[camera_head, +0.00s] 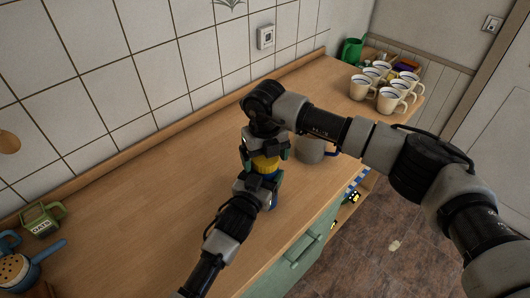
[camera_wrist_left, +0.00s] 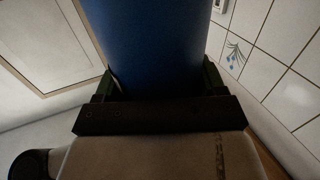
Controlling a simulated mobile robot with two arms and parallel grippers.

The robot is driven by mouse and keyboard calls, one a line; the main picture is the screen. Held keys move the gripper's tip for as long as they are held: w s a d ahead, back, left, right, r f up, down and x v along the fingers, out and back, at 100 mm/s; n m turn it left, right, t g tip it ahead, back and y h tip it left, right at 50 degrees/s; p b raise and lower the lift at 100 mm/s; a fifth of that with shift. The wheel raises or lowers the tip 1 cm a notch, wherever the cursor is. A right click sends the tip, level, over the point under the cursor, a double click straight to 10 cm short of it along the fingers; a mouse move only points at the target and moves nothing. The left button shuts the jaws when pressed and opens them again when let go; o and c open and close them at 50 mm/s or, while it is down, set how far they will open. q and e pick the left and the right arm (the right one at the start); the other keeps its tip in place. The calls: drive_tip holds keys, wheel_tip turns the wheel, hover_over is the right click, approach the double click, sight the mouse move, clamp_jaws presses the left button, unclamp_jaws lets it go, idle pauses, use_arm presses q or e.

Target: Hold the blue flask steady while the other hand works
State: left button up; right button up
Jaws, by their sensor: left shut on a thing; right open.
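The blue flask (camera_head: 270,177) is over the wooden counter, mostly hidden by my two grippers. A yellow part (camera_head: 265,163) shows directly above its blue body. My left gripper (camera_head: 265,187) comes from below in the head view and is shut on the blue body. In the left wrist view the blue body (camera_wrist_left: 148,45) fills the space between the fingers. My right gripper (camera_head: 265,154) is open above, its fingers on either side of the yellow part. I cannot tell whether they touch it. Whether the flask's base rests on the counter is hidden.
A grey mug (camera_head: 310,151) stands close to the right, partly behind my right arm. Several white mugs (camera_head: 389,100) and a green can (camera_head: 351,51) are at the far end. The counter's left middle is clear.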

drive_tip(key=shift+c, duration=0.3)
drive_tip(key=c, duration=0.9)
drive_tip(key=shift+o, duration=0.2)
drive_tip(key=shift+n, duration=0.9)
drive_tip(key=o, duration=0.9)
drive_tip(key=shift+o, duration=0.5)
drive_tip(key=shift+s+a, duration=0.1)
drive_tip(key=shift+a, duration=0.05)
drive_tip(key=shift+a, duration=0.1)
drive_tip(key=shift+r, duration=0.1)
